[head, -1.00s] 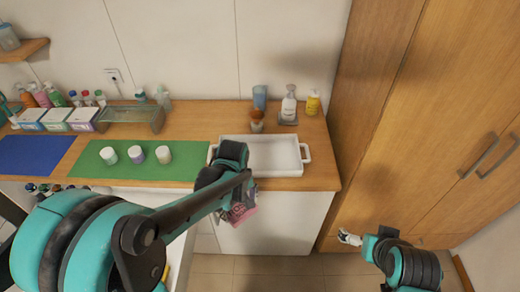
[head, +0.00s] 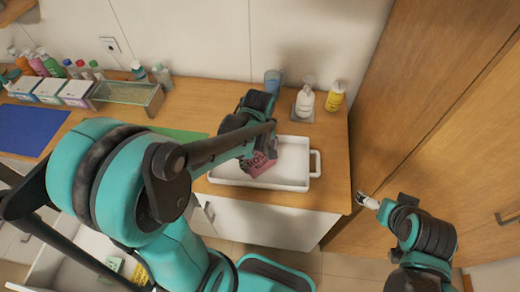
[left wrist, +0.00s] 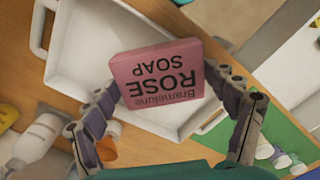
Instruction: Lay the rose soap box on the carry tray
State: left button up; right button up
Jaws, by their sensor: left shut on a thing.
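The rose soap box (left wrist: 165,78) is pink with dark lettering. In the left wrist view it sits between the fingers of my left gripper (left wrist: 170,100), which is shut on it. In the head view the box (head: 262,163) shows below my left gripper (head: 258,150), over the carry tray (head: 295,170). The tray is white and shallow with side handles; its floor (left wrist: 95,60) shows beyond the box in the left wrist view. I cannot tell whether the box touches the tray. My right gripper (head: 368,201) is low at the right, away from the counter; its jaws are too small to judge.
A pump bottle (head: 304,103), a yellow bottle (head: 335,96) and a blue cup (head: 272,82) stand behind the tray. A green mat (head: 183,133) lies to its left, partly behind my arm. A wooden cabinet (head: 430,120) stands right of the counter.

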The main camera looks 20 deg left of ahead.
pick_arm(q)
jog(key=w+a+f, duration=0.1)
jog(key=a+f, duration=0.1)
jog(key=a, duration=0.1)
jog(key=w+a+f+b, duration=0.1)
jog(key=w+a+f, duration=0.1)
jog(key=a, duration=0.1)
jog(key=w+a+f+b, duration=0.1)
jog(key=w+a+f, duration=0.1)
jog(key=a, duration=0.2)
jog(key=shift+f, duration=0.3)
jog(key=shift+f+b, duration=0.6)
jog(key=shift+f, duration=1.5)
jog(key=shift+s, duration=0.1)
jog(key=shift+f, duration=0.15)
jog(key=o, duration=1.1)
jog(key=shift+c, duration=0.2)
